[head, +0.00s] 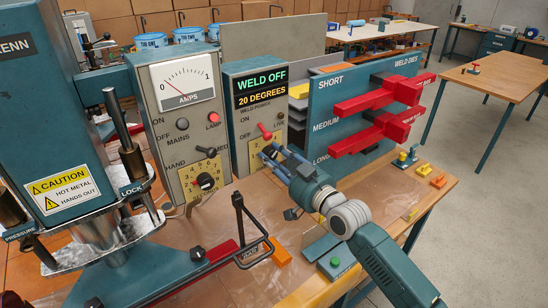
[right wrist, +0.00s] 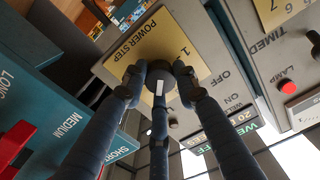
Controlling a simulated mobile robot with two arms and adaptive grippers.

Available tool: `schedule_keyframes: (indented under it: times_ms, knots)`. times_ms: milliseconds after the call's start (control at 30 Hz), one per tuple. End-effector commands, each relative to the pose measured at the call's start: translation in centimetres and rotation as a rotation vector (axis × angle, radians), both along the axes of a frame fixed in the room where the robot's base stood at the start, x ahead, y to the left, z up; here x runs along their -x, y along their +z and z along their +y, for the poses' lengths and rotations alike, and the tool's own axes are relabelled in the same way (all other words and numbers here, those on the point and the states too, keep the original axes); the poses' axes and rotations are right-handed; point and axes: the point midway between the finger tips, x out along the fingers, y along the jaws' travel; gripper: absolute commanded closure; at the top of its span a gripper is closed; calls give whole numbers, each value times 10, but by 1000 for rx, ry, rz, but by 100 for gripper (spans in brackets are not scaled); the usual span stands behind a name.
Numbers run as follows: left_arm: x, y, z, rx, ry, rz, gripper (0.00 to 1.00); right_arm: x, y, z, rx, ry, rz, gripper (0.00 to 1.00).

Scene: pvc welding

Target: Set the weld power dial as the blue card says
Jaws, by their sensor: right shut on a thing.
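My right gripper (head: 270,155) reaches the lower front of the grey weld power box (head: 245,85). In the right wrist view its three dark fingers (right wrist: 160,82) are closed around the dark round dial (right wrist: 160,67) on the yellow "POWER STEP" plate (right wrist: 128,62). A white mark shows on the dial; a "1" is readable on the plate, and the other step numbers are hidden by the fingers. The box's display (head: 261,88) reads "WELD OFF" and "20 DEGREES". I cannot make out a blue card with readable writing. My left gripper is out of view.
A control box with an amps gauge (head: 187,83) and another dial (head: 206,181) stands left of the weld box. A blue die board with red dies (head: 378,95) stands close on the right. A press (head: 60,130) fills the left. Bench space in front holds small orange blocks.

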Motion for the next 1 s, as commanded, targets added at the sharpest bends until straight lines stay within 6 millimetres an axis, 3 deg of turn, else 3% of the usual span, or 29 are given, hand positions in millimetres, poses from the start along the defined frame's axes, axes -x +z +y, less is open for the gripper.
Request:
schedule_keyframes:
  times_ms: [33, 233, 267, 333, 700, 1000]
  knots:
    - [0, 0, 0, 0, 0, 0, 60, 2, -11, 1, 10, 2, 19, 97]
    - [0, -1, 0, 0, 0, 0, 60, 2, -12, 1, 11, 2, 19, 97]
    - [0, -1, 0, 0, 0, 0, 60, 2, -12, 1, 12, 3, 20, 65]
    - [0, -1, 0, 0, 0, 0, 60, 2, -12, 1, 11, 3, 19, 52]
    - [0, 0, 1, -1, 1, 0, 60, 5, -6, -3, 6, 1, 8, 52]
    - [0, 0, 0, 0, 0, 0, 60, 50, -8, -36, 10, 1, 10, 52]
